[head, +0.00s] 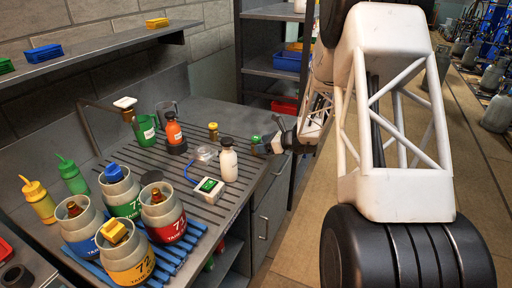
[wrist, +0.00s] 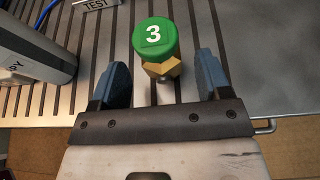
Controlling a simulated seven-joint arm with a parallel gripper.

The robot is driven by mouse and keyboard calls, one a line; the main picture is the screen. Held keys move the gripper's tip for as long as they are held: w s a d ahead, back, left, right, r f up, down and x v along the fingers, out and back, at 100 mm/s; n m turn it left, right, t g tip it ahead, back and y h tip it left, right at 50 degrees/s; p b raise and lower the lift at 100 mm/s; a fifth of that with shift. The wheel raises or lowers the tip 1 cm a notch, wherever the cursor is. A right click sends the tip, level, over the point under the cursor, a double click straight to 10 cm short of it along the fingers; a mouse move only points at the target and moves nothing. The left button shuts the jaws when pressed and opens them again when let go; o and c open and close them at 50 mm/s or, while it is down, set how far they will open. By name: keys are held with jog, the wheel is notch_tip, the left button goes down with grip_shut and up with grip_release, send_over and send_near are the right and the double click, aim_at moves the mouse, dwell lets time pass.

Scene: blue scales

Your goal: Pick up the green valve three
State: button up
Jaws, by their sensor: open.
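The green valve three (wrist: 153,36) has a round green cap with a white "3" and a brass body (wrist: 163,70) below it. In the wrist view it is at the top centre, over the slatted bench. My gripper (wrist: 162,66) is open, with one blue-grey finger on each side of the brass body and a visible gap to each. In the head view my gripper (head: 271,138) is low at the bench's right edge. A small green patch, seemingly the valve (head: 256,139), shows at its fingers. The valve's underside is hidden.
Numbered grey pots (head: 131,262) stand on a blue rack at the front. Bare bench surface lies right of the valve in the wrist view.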

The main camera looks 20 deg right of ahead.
jog(key=shift+x, duration=1.85)
jog(key=c, duration=1.2)
